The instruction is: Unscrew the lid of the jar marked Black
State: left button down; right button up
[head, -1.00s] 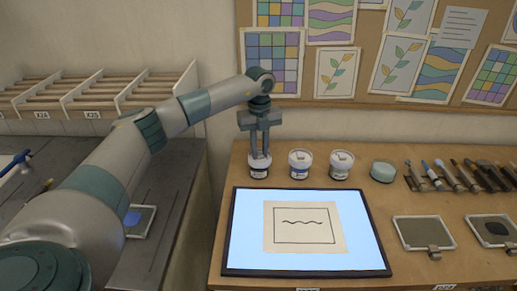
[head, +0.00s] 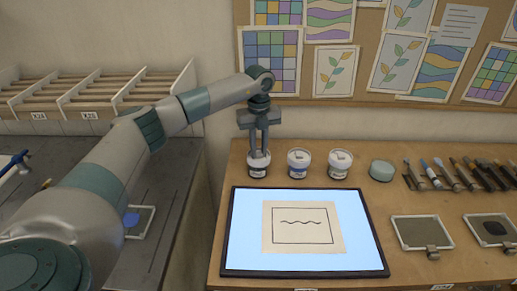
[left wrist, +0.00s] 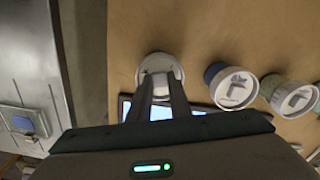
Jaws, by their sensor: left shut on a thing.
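Three small jars with whitish lids stand in a row at the back left of the wooden table. My left gripper (head: 259,152) points straight down over the leftmost jar (head: 258,168) and is shut on its lid. The jar stands upright on the table; its label is too small to read. In the left wrist view the fingers (left wrist: 159,100) reach the pale lid (left wrist: 160,66) of that jar. The middle jar (head: 299,164) and the right jar (head: 339,165) stand apart from the gripper. My right gripper is not in view.
A lit panel (head: 235,250) with a line drawing on paper (head: 303,228) lies in front of the jars. A pale green round object (head: 381,170) and several brushes (head: 440,174) lie to the right. Two framed plates (head: 422,231) lie farther right. A pinboard stands behind.

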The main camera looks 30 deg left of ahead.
aim_at(259, 153)
pick_arm(q)
jog(key=shift+w+r+p, duration=0.2)
jog(key=shift+r+p, duration=0.3)
jog(key=shift+r, duration=0.2)
jog(key=shift+s+a+r+p, duration=0.1)
jog(key=shift+r+p, duration=0.4)
jog(key=shift+r, duration=0.35)
jog(key=s+d+r+m+b, duration=0.1)
jog(key=s+d+m+b, duration=0.15)
jog(key=d, duration=0.85)
jog(key=s+d+r+m+b, duration=0.15)
jog(key=d+m, duration=0.25)
jog(key=d, duration=0.7)
jog(key=s+d+r+m+b, duration=0.1)
jog(key=s+d+m+b, duration=0.3)
jog(key=s+d, duration=0.7)
jog(key=shift+s+d+r+m+b, duration=0.35)
jog(key=shift+d+m, duration=0.25)
jog(key=shift+m, duration=0.45)
